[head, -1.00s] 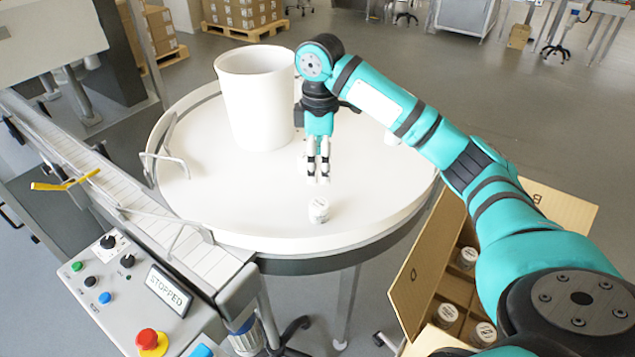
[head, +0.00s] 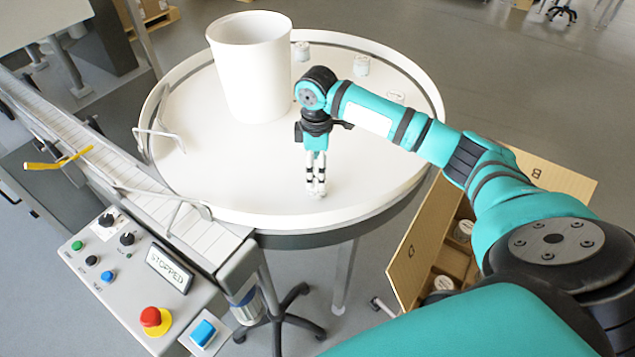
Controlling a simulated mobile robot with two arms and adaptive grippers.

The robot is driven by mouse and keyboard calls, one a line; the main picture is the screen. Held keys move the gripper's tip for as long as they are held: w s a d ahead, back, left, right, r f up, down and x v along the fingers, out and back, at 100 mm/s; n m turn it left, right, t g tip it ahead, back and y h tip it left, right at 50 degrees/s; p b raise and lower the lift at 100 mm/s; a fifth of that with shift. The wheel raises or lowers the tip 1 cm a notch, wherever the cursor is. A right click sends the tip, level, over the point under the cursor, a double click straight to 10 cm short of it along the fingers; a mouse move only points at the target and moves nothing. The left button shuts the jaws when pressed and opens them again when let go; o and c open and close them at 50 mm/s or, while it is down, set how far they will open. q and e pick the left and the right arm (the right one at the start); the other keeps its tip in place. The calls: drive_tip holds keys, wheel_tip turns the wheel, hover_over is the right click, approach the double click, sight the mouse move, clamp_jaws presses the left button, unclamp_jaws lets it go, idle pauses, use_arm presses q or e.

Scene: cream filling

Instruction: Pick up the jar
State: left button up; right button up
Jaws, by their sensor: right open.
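My right gripper (head: 316,188) points straight down at the white round table (head: 240,185), near its front. Its white fingers are low, at the table surface, and open. The small white jar that stood here is now hard to make out; it seems hidden at or between the fingertips, white against white. I cannot tell whether the fingers touch it. Other small jars stand farther back on the table: one beside the bucket (head: 302,51), one behind my right arm (head: 361,66), and a lid top at the right (head: 396,97). My left gripper is not in view.
A large white bucket (head: 250,75) stands on the table at the back left. A conveyor (head: 130,170) and a control panel reading STOPPED (head: 170,268) are at the left. An open cardboard box (head: 415,250) with jars is at the right, below my arm.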

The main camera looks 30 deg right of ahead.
sight(317, 178)
drive_tip(key=f, duration=0.1)
drive_tip(key=f+p, duration=0.1)
drive_tip(key=f, duration=0.1)
drive_tip(key=f+p, duration=0.1)
drive_tip(key=shift+s+f, duration=0.25)
drive_tip(key=shift+f, duration=0.3)
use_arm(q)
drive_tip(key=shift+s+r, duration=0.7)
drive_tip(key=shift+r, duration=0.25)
use_arm(e)
drive_tip(key=shift+c, duration=0.4)
drive_tip(key=shift+c, duration=1.3)
drive_tip(key=c, duration=0.9)
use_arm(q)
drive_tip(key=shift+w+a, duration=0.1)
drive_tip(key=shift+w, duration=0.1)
use_arm(e)
drive_tip(key=shift+c, duration=0.3)
drive_tip(key=shift+r, duration=0.1)
